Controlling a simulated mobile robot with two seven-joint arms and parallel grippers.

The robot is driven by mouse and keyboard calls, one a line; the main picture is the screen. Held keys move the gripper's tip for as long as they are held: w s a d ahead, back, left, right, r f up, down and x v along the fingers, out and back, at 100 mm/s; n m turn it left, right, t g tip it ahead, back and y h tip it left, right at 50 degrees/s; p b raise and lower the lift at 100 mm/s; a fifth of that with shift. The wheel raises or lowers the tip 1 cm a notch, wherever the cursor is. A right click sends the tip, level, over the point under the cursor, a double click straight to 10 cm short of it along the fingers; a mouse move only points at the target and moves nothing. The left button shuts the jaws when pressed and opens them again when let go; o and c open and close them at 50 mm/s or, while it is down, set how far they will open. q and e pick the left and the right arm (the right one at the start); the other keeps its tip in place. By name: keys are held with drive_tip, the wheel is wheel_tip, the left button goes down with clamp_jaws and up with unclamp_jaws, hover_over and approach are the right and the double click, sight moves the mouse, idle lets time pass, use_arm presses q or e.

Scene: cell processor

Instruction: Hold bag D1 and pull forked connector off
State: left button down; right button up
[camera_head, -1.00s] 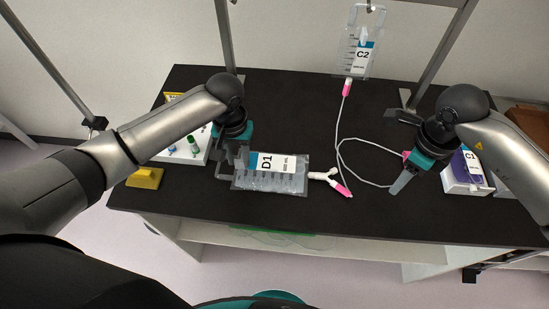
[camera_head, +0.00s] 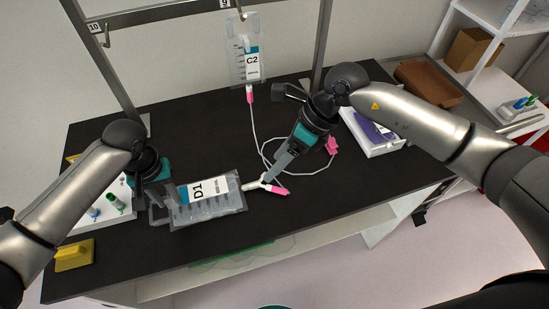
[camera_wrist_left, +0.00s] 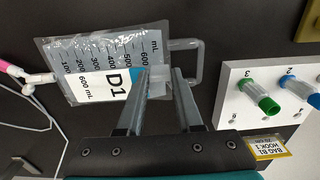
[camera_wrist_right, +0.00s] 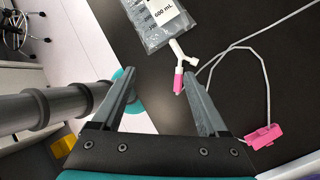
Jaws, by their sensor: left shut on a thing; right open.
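Bag D1 (camera_head: 215,207), clear with a white and blue label, lies on the dark bench; it also shows in the left wrist view (camera_wrist_left: 75,45). My left gripper (camera_head: 176,194) is shut on its end with the loop handle. The white forked connector (camera_head: 252,185) is at the bag's opposite end, with a pink-tipped branch (camera_head: 277,190). My right gripper (camera_head: 268,178) is open and close to the connector. In the right wrist view the connector (camera_wrist_right: 186,58) and its pink tip lie near the right-hand fingertip, not clearly between the fingers.
Bag C2 (camera_head: 244,62) hangs at the back, its thin tube looping on the bench to a pink clamp (camera_head: 331,145). A white rack with capped tubes (camera_head: 112,210) and a yellow block (camera_head: 74,254) stand left. A white box with a purple item (camera_head: 372,128) stands right.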

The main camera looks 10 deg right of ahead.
drive_tip(key=w+a+r+m+t+y, duration=0.25)
drive_tip(key=a+r+y, duration=0.25)
drive_tip(key=r, duration=0.3)
drive_tip(key=w+a+r+m+t+y, duration=0.2)
drive_tip(key=a+r+m+y, duration=0.25)
drive_tip(key=r, duration=0.35)
drive_tip(key=w+d+r+m+t+h, duration=0.25)
drive_tip(key=w+m+t, duration=0.25)
drive_tip(key=m, duration=0.3)
drive_tip(key=w+d+r+m+t+h, duration=0.1)
drive_tip(key=w+d+r+m+t, duration=0.15)
drive_tip(key=w+m+t, duration=0.35)
drive_tip(key=w+d+f+m+h, duration=0.1)
drive_tip(key=d+f+m+h, duration=0.4)
drive_tip(key=m, duration=0.3)
drive_tip(key=m+g+h, duration=0.3)
drive_tip(key=m+g, duration=0.3)
drive_tip(key=g, duration=0.7)
approach(258, 184)
drive_tip(key=f, duration=0.2)
drive_tip(key=w+f, duration=0.1)
drive_tip(key=f, duration=0.2)
drive_tip(key=w+f, duration=0.1)
drive_tip(key=f, duration=0.1)
drive_tip(key=shift+a+f, duration=0.3)
drive_tip(key=shift+a, duration=0.05)
